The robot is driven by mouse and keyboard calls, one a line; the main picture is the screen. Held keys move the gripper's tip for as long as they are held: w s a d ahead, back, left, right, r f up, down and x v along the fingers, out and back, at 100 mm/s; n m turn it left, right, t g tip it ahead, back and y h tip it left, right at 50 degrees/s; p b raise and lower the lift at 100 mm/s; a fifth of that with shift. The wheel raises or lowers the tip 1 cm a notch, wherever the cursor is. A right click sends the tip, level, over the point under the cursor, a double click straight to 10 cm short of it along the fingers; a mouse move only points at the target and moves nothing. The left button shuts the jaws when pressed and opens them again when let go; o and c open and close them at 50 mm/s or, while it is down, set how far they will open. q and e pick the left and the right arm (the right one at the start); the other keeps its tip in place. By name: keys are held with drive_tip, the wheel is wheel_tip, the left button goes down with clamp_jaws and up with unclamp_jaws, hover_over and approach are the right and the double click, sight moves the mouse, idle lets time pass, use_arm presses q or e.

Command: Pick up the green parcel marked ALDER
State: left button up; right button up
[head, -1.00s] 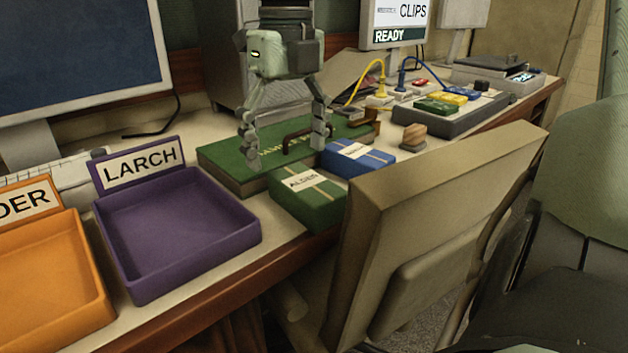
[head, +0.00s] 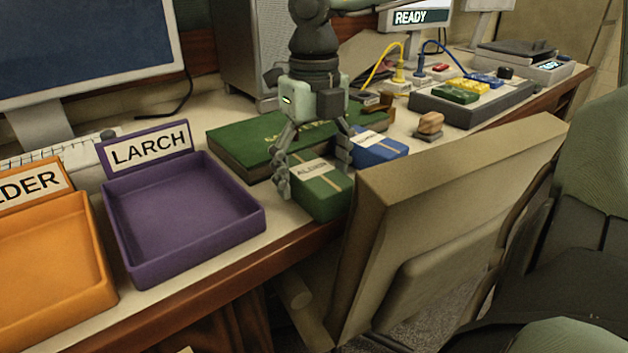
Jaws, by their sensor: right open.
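The green parcel (head: 322,203) with tan bands and a white ALDER label lies near the front edge of the desk, right of the purple tray. My right gripper (head: 313,176) is open and points down over this parcel. One finger is at the parcel's left side and the other is by its far right side. I cannot tell whether the fingers touch it. The fingers hide part of the parcel's top and sides. My left gripper is not in view.
A blue parcel (head: 382,152) sits close behind on the right. The purple LARCH tray (head: 196,262) and an orange tray (head: 62,318) stand left. A beige chair back (head: 440,190) rises close at the front right.

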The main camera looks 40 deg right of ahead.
drive_tip(key=c, duration=1.4)
drive_tip(key=shift+c, duration=0.6)
drive_tip(key=shift+r, duration=0.1)
